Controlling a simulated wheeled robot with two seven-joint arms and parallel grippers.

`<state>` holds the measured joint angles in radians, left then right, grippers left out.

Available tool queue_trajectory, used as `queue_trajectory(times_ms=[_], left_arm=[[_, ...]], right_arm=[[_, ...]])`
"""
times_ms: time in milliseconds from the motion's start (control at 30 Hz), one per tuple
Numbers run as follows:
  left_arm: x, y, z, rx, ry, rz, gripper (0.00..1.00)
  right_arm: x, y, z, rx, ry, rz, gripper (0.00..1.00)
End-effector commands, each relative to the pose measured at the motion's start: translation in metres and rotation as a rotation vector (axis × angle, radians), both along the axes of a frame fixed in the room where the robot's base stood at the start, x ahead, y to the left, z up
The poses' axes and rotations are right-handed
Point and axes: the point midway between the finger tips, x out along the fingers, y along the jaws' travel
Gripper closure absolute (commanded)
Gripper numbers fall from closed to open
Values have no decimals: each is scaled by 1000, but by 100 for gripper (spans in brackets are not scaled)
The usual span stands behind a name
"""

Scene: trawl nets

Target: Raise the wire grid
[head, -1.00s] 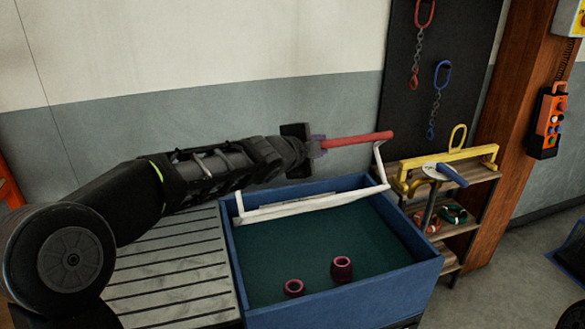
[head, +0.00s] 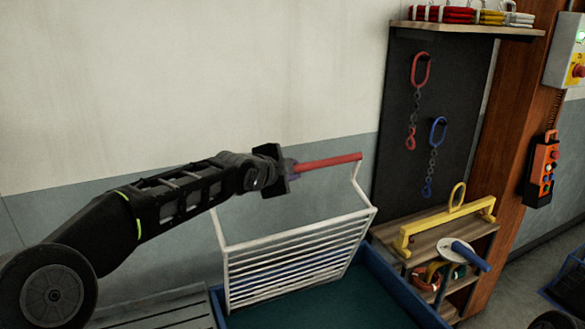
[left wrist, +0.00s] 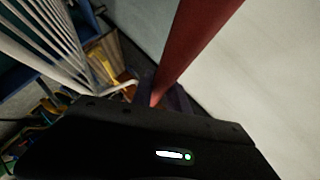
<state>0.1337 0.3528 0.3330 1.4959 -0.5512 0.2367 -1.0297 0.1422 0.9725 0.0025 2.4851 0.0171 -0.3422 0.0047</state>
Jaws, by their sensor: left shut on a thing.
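The white wire grid (head: 300,262) hangs tilted above the blue tank (head: 375,280) at the back, its lower part close to the tank's back rim. A red handle bar (head: 330,161) joins it by bent white side arms. In the left wrist view the red handle (left wrist: 195,50) runs up from the jaws, and white grid bars (left wrist: 50,45) show at the upper left. My right gripper is in neither view.
A slatted bench (head: 170,308) is left of the tank. A wooden shelf (head: 430,230) on the right bears a yellow lifting beam (head: 448,222) and a blue-handled tool (head: 470,255). Chains hang on a dark board (head: 395,130). The wall behind is bare.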

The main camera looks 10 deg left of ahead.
Motion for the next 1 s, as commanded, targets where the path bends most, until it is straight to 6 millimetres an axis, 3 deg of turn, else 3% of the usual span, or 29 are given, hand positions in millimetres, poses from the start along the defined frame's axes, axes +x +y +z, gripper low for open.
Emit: queue_trajectory(times_ms=[467, 500, 700, 767, 1000], left_arm=[[2, 2, -2, -6, 16, 2, 100], [2, 2, -2, -6, 16, 2, 79], [1, 2, -1, -6, 14, 0, 63], [1, 1, -1, -6, 13, 1, 59], [1, 1, 0, -7, 12, 0, 59]], right_arm=[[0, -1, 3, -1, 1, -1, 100], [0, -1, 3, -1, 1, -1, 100], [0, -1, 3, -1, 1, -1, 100], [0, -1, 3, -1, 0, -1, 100], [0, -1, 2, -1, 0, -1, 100]])
